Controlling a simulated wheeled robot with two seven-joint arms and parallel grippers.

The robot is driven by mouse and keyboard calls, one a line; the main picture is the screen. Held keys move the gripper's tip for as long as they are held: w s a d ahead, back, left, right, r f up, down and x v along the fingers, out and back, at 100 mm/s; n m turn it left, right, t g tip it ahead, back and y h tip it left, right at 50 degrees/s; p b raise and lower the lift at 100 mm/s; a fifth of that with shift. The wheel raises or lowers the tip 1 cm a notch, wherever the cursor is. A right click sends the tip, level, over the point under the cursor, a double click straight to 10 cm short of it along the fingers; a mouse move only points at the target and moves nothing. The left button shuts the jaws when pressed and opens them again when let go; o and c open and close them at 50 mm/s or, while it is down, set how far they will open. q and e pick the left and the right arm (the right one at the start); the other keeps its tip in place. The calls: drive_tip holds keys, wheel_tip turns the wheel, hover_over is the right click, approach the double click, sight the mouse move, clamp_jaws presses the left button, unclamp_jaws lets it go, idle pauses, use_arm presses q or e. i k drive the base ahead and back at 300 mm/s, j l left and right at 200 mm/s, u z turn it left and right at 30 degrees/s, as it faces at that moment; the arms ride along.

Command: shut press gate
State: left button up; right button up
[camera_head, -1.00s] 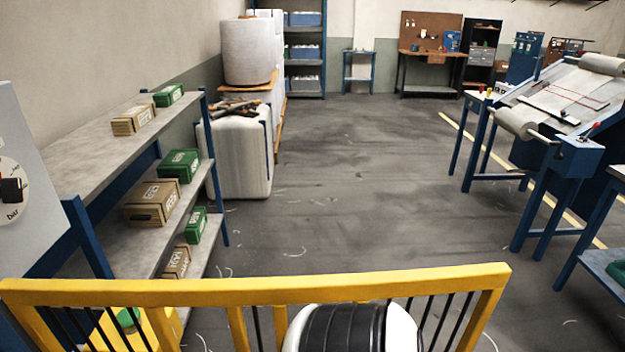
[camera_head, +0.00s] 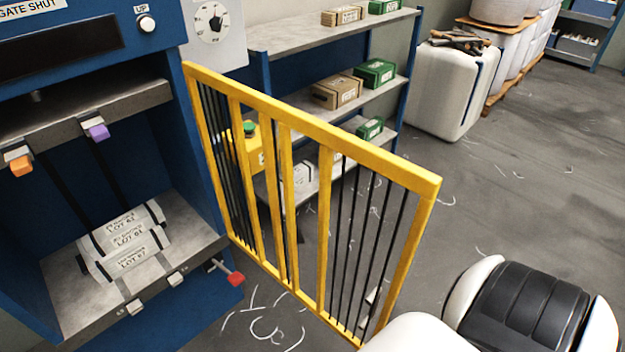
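The yellow press gate (camera_head: 310,122) stands open, swung out from the right side of the blue press (camera_head: 205,200). Its near end reaches toward the lower middle of the view. Inside the press, several grey-white packs marked LOT (camera_head: 128,236) lie on the bed. A black and white rounded part of my own arm (camera_head: 525,310) is at the lower right, close to the gate's free end. Whether it touches the gate cannot be told. Neither gripper's fingers are in view.
A panel reading GATE SHUT (camera_head: 30,8) and an UP button (camera_head: 147,23) are at the top left. A red-ended lever (camera_head: 235,279) sticks out by the gate's foot. Shelves with boxes (camera_head: 335,90) stand behind the gate. The floor at right (camera_head: 500,190) is clear.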

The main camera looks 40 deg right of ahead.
sight(423, 182)
drive_tip(key=k+l+u, duration=0.15)
drive_tip(key=l, duration=0.25)
drive_tip(key=k+l+u, duration=0.1)
drive_tip(key=l, duration=0.25)
drive_tip(key=k+l+u, duration=0.15)
drive_tip(key=l+u, duration=0.2)
drive_tip(key=l, duration=1.45)
drive_tip(key=i, duration=0.1)
